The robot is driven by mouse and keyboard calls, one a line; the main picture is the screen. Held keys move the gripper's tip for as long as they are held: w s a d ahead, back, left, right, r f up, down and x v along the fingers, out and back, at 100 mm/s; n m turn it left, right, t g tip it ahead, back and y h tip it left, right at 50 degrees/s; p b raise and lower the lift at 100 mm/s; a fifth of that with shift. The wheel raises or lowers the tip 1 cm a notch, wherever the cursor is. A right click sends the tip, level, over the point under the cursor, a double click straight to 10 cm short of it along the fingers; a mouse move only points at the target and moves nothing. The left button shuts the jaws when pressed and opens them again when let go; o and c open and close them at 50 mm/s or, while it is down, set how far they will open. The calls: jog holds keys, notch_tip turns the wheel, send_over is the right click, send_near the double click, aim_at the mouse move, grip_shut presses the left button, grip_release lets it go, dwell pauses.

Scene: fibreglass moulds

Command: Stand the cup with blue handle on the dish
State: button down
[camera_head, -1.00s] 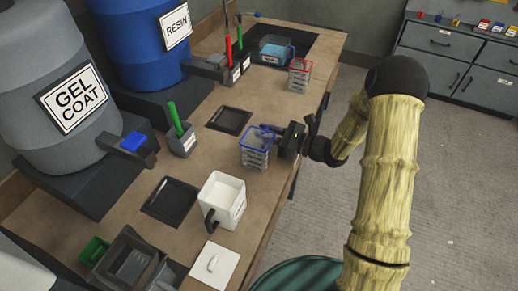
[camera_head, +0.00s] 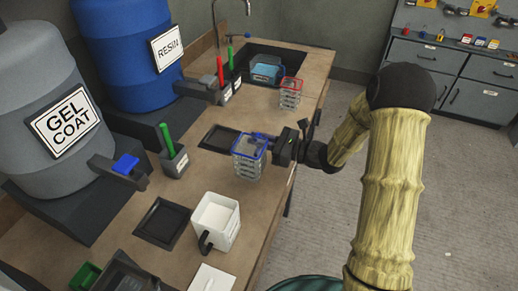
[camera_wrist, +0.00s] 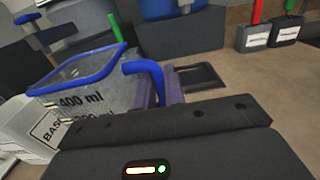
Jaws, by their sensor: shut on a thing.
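The clear cup with blue rim and blue handle (camera_head: 249,160) is in my gripper (camera_head: 270,143), near the bench's right edge. In the wrist view the cup (camera_wrist: 88,92) shows a "400 ml" marking. Its blue handle (camera_wrist: 146,70) is between the fingers of my gripper (camera_wrist: 157,95), which are shut on it. The cup looks upright and seems a little above the bench; its base is not clear. Two dark square dishes lie on the bench: one (camera_head: 216,137) just behind and left of the cup, one (camera_head: 161,221) nearer the camera. Both look empty.
A white jug (camera_head: 214,221) with a black handle stands nearer the camera. A red-rimmed clear cup (camera_head: 290,95) stands farther back. A grey holder with a green tool (camera_head: 172,157) is left. Resin (camera_head: 120,50) and gel coat (camera_head: 45,110) drums line the left side.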

aim_at(259, 131)
notch_tip(259, 131, up, 5)
jog(key=shift+r, duration=0.15)
dwell(0.6)
